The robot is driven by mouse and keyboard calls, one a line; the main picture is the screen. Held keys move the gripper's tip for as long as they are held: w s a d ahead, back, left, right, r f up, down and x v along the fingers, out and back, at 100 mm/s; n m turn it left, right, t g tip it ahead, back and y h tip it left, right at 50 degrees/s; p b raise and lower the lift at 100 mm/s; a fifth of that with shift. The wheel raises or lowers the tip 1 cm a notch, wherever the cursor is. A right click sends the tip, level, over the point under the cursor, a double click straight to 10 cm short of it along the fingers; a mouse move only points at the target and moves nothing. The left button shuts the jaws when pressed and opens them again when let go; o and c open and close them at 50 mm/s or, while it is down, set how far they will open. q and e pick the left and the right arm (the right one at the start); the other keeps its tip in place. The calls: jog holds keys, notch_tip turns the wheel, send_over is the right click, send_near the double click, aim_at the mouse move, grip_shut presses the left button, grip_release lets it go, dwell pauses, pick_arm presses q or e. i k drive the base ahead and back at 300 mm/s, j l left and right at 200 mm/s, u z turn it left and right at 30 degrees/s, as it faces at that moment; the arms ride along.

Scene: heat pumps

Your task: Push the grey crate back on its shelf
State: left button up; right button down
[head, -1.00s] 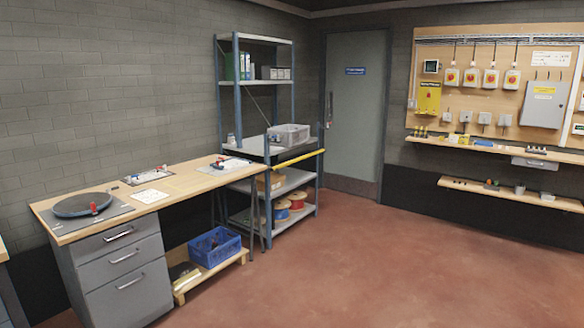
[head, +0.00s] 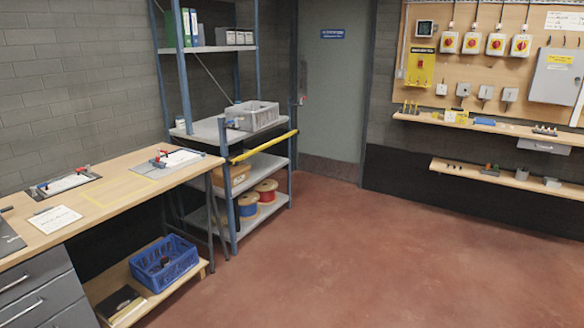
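The grey crate (head: 252,115) sits on the middle shelf (head: 207,131) of the blue-and-grey shelving unit, left of the door. It is an open-topped box, upright, and stands at the shelf's right part near the front edge. Whether it sticks out past the edge I cannot tell from here. A yellow bar (head: 264,147) runs along the front of the unit just below that shelf. Neither of my grippers shows in the head view.
A wooden workbench (head: 128,190) with fixtures stands left of the shelving. A blue crate (head: 165,262) sits on its low shelf. Cable reels (head: 266,191) and a cardboard box (head: 232,176) are on the lower shelves. The red floor (head: 350,250) in front is clear.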

aim_at(249, 125)
jog(key=i, duration=2.25)
